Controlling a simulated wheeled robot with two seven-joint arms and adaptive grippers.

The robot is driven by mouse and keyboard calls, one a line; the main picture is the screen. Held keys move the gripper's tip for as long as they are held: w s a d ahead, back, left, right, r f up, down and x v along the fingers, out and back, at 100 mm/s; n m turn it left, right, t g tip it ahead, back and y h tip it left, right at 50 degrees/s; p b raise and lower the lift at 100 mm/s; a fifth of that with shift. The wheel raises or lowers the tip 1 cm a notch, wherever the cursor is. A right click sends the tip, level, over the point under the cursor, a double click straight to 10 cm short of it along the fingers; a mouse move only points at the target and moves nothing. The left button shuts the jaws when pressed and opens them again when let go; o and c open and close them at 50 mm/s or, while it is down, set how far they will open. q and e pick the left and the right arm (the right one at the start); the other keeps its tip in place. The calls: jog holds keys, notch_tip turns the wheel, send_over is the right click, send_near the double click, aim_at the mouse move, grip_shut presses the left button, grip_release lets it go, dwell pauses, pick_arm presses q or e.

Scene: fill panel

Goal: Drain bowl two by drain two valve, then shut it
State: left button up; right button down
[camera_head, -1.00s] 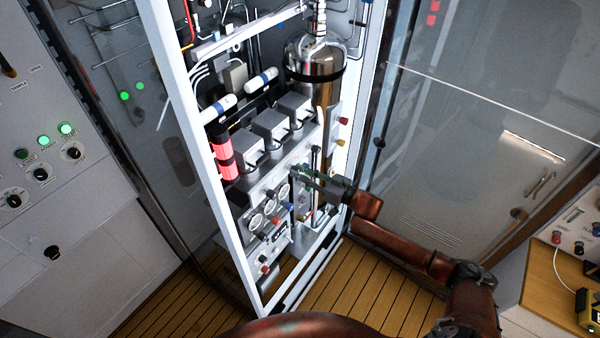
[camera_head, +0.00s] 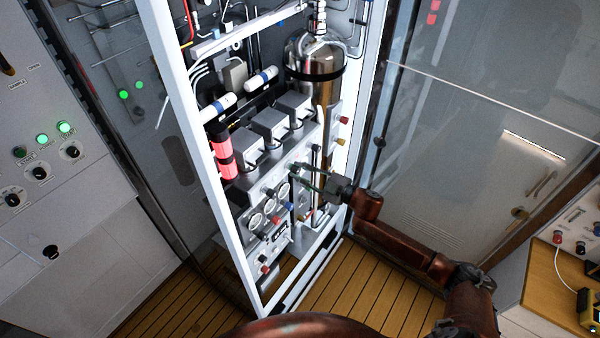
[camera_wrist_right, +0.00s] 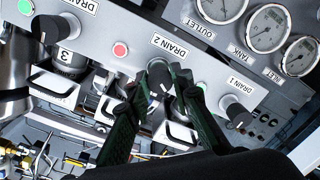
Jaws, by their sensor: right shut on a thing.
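The drain two valve is a dark round knob (camera_wrist_right: 158,79) with a white pointer line, under the label DRAIN 2 on the grey panel in the right wrist view. My right gripper (camera_wrist_right: 174,82) is shut on this knob, one dark green finger on each side. In the head view my right gripper (camera_head: 304,178) reaches from the right into the open cabinet, its tips at the panel front. The knob is too small to make out there. I cannot clearly pick out bowl two or its liquid level. My left gripper is not in view.
The drain one knob (camera_wrist_right: 237,114) sits close to the right in the wrist view, with round gauges (camera_wrist_right: 270,27) above. A white cabinet frame post (camera_head: 205,150) stands left of the arm.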

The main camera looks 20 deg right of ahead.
jog(key=n+b, duration=0.1)
jog(key=n, duration=0.2)
jog(key=shift+f+n, duration=0.15)
jog(key=shift+n, duration=0.15)
jog(key=n+b, duration=0.1)
jog(key=n, duration=0.3)
dwell(0.5)
jog(key=c, duration=1.7)
grip_release()
jog(key=v, duration=1.2)
jog(key=shift+s+a, duration=0.1)
jog(key=shift+s, duration=0.05)
